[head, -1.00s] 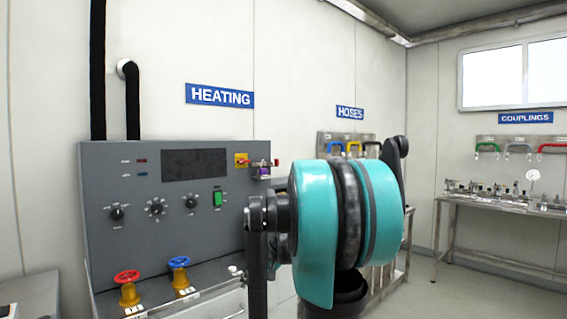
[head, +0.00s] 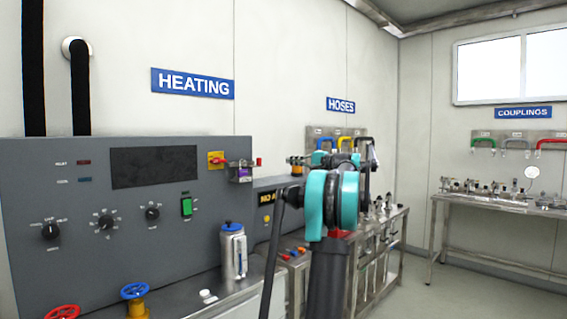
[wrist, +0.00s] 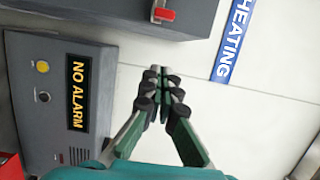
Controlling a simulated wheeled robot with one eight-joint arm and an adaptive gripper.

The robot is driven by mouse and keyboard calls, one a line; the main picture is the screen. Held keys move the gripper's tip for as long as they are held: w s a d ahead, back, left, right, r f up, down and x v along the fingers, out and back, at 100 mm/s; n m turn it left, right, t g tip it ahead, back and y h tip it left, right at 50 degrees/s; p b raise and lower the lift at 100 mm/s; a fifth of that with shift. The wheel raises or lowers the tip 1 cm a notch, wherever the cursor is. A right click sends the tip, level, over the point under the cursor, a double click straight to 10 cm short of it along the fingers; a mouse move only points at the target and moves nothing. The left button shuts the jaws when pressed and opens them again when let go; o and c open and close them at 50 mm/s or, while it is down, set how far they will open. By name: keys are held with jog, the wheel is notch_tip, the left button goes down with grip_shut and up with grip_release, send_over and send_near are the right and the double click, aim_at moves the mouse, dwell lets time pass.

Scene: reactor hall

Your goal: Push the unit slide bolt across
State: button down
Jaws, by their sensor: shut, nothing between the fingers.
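The slide bolt (head: 241,173) is a small metal fitting with a purple patch at the upper right edge of the grey heating unit (head: 60,200). A red end piece (head: 258,162) stands out at its right. In the wrist view a red piece on a metal mount (wrist: 164,14), seemingly the bolt's end, shows at the top edge; the rest of the bolt is out of frame. My gripper (wrist: 161,75) is shut and empty, below that red piece and apart from it. In the head view my arm hides most of the gripper.
A NO ALARM box (wrist: 60,100) stands beside my gripper in the wrist view. A steel flask (head: 233,250) stands before the heating unit. A yellow-red switch (head: 216,160) is left of the bolt. The hose bench (head: 385,235) lies right, with open floor beyond.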

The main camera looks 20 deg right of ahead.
jog(key=w+a, duration=0.5)
jog(key=a, duration=0.3)
jog(key=shift+w+a, duration=0.35)
jog(key=shift+s+a+f, duration=0.1)
jog(key=shift+s+a, duration=0.2)
jog(key=shift+a, duration=0.5)
jog(key=shift+s+a+r, duration=0.1)
jog(key=shift+s+a, duration=0.2)
jog(key=shift+a, duration=0.55)
jog(key=shift+s+a+f, duration=0.1)
jog(key=shift+s+a, duration=0.2)
jog(key=shift+a, duration=0.5)
